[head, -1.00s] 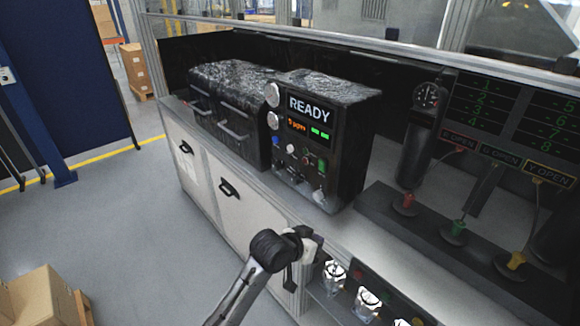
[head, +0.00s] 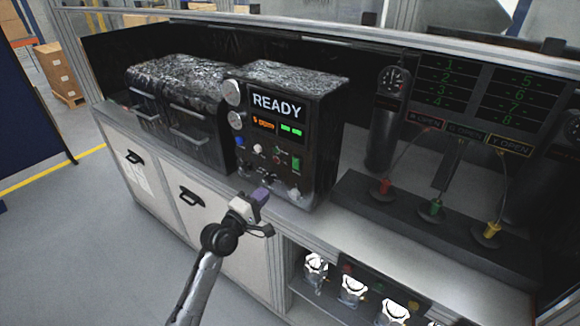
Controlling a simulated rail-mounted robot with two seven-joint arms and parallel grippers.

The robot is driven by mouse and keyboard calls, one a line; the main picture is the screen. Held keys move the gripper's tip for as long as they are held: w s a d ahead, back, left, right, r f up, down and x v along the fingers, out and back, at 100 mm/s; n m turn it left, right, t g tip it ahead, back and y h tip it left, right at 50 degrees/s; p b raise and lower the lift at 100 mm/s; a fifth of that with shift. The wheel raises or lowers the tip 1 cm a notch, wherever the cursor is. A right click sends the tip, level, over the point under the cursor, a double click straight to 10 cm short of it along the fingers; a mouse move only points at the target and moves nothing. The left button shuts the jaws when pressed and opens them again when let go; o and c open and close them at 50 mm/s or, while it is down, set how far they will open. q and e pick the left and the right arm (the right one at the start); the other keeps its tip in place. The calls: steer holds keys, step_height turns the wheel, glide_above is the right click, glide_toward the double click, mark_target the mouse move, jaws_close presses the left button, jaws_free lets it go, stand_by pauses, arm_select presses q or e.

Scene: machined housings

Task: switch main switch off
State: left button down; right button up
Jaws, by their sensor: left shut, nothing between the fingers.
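A black machine (head: 328,118) on the bench has a front panel with a READY display (head: 277,105). Lower on the panel are small metal switches (head: 268,176). I cannot tell which control is the main switch or how it is set. My left gripper (head: 262,196) is shut and empty, in front of and below the panel, apart from the controls. My right gripper is not in view.
A dark case (head: 185,105) with handles stands left of the machine. To the right are a gas cylinder with a gauge (head: 393,80) and a black rail (head: 405,215) with red, green and yellow connectors.

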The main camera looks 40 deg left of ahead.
arm_select(q)
glide_toward(295, 161)
steer(key=w, duration=0.7)
steer(key=shift+w+a+r, duration=0.2)
steer(key=shift+w+r, duration=0.05)
steer(key=shift+r, duration=0.1)
stand_by(0.4)
